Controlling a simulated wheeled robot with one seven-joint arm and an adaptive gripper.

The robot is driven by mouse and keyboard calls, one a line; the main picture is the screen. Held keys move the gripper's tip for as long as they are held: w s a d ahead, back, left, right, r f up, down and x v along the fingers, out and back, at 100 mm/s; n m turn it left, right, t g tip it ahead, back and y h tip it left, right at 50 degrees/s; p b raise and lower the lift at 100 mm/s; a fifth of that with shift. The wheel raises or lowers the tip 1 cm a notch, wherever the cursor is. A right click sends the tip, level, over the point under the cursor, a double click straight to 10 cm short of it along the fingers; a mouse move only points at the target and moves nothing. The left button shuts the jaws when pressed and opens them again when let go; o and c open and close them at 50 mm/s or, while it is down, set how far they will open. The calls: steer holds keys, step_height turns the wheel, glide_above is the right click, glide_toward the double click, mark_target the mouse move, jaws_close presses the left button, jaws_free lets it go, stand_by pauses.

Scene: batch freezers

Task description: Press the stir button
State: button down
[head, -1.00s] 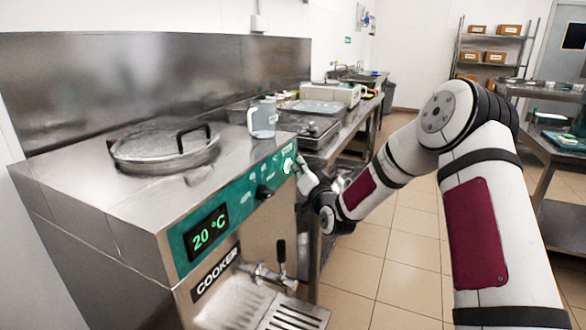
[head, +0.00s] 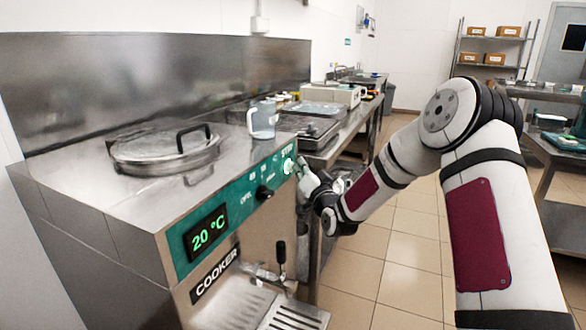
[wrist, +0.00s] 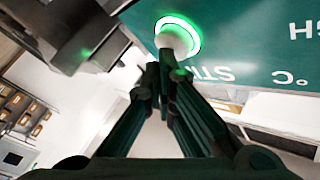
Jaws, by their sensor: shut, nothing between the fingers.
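The stir button (head: 288,165) is a round button in a glowing green ring at the right end of the cooker's green front panel (head: 235,205). In the wrist view the button (wrist: 176,38) has a pale cap, and its STIR label reads upside down just below it. My gripper (head: 302,168) is shut and empty, just to the right of the button in the head view. In the wrist view its closed fingertips (wrist: 166,62) point at the button's lower edge. They look very close, but I cannot tell whether they touch it.
A dark knob (head: 264,193) sits left of the button, and a tap (head: 277,272) is below. A round lid (head: 165,148) and a jug (head: 263,118) are on top of the cooker. The tiled floor (head: 385,265) at right is open.

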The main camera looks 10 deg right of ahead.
steer(key=s+d, duration=0.1)
steer(key=d, duration=0.1)
steer(key=s+d, duration=0.2)
steer(key=shift+s+d, duration=0.3)
steer(key=shift+d, duration=0.05)
stand_by(0.3)
